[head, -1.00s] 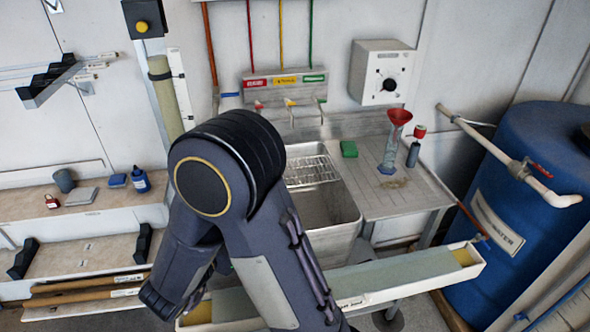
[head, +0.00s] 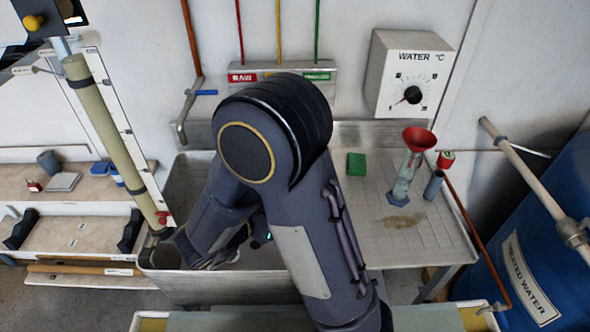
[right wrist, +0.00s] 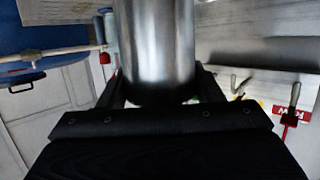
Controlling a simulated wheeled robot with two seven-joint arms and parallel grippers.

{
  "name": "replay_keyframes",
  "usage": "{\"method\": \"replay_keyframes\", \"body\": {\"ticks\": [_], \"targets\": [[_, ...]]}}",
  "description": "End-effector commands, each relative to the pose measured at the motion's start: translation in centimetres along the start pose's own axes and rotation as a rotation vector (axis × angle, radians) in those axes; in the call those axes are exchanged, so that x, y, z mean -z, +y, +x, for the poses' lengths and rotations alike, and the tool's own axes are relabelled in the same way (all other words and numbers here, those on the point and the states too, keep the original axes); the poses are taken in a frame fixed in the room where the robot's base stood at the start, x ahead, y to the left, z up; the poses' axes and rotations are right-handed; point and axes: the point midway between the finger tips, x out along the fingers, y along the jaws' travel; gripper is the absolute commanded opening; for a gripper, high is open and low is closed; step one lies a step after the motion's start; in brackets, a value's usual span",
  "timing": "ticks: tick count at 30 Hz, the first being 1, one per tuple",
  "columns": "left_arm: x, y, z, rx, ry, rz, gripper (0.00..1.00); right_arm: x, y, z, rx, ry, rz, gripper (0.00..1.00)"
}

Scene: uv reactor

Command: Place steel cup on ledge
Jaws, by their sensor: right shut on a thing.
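A shiny steel cup (right wrist: 157,45) fills the upper middle of the right wrist view, between the two dark fingers of my right gripper (right wrist: 158,92). The gripper is shut on it. In the head view my right forearm reaches down over the sink, and its gripper (head: 225,258) is mostly hidden behind the arm; I cannot make out the cup there. A wood-topped ledge (head: 85,185) runs along the wall at the left; I cannot tell if it is the task's ledge. My left gripper is not in view.
A grey mug (head: 48,162) and blue bottles stand on the left ledge. A slanted pipe (head: 108,140) rises at the sink's left. On the drainboard (head: 395,250) are a green sponge (head: 357,163) and a red funnel (head: 418,139). A blue barrel (head: 530,255) stands right.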

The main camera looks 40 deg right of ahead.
Motion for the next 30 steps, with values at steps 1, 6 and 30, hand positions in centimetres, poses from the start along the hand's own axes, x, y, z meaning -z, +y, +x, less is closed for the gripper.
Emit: {"method": "replay_keyframes", "body": {"ticks": [1, 6, 30], "targets": [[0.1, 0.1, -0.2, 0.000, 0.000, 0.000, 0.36, 0.3, -0.6, 0.7, -0.004, 0.002, 0.002, 0.31], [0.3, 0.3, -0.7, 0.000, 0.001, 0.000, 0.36, 1.4, -3.6, 3.7, -0.007, 0.004, 0.002, 0.31], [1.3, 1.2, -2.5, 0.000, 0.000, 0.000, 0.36, 1.3, -13.3, 13.6, 0.000, 0.003, -0.003, 0.31]]}}
